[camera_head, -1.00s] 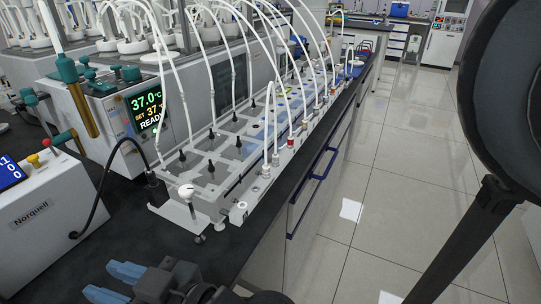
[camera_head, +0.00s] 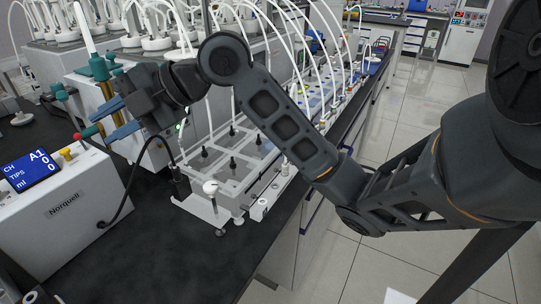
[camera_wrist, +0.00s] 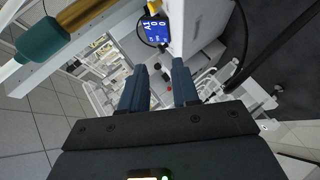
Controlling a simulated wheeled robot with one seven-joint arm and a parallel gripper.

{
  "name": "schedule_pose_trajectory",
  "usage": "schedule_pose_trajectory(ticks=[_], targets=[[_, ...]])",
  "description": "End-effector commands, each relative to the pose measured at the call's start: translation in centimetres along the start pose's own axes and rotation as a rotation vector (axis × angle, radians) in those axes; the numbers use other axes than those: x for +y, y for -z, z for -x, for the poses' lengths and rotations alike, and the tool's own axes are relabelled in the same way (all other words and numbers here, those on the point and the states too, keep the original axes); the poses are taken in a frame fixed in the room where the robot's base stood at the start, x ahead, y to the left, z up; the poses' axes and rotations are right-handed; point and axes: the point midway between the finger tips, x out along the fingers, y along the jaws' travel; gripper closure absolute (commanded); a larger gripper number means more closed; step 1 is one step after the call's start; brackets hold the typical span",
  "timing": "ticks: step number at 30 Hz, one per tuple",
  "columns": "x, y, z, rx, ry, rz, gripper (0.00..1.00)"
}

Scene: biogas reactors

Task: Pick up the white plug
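A small white round-topped piece on a short stem (camera_head: 210,187) stands at the near left corner of the clear rack (camera_head: 197,205). It looks most like the white plug, but I cannot be sure. My gripper (camera_head: 107,131) is raised at the upper left, above the Norquell box, up and left of that piece and well apart from it. Its two blue fingers are spread with nothing between them. I cannot make out the white plug in the wrist view.
The Norquell box (camera_head: 60,205) stands at the left, a black cable (camera_head: 128,190) running from it to the rack. White tubes (camera_head: 300,60) arch over the bench. Teal-and-gold fittings (camera_head: 100,70) are close to my gripper. The black bench top (camera_head: 150,260) is clear in front.

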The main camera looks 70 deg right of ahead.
Motion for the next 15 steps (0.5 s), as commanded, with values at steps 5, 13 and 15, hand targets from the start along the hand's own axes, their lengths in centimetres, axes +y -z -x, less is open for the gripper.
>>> schedule_pose_trajectory(ticks=[5, 13, 15], targets=[[-4.2, -5.5, 5.3, -0.101, 0.317, 0.217, 0.7], [-12.2, -12.0, 17.3, -0.151, 0.842, 0.374, 0.7], [-13.7, -12.8, 20.2, -0.144, 0.946, 0.381, 0.7]])
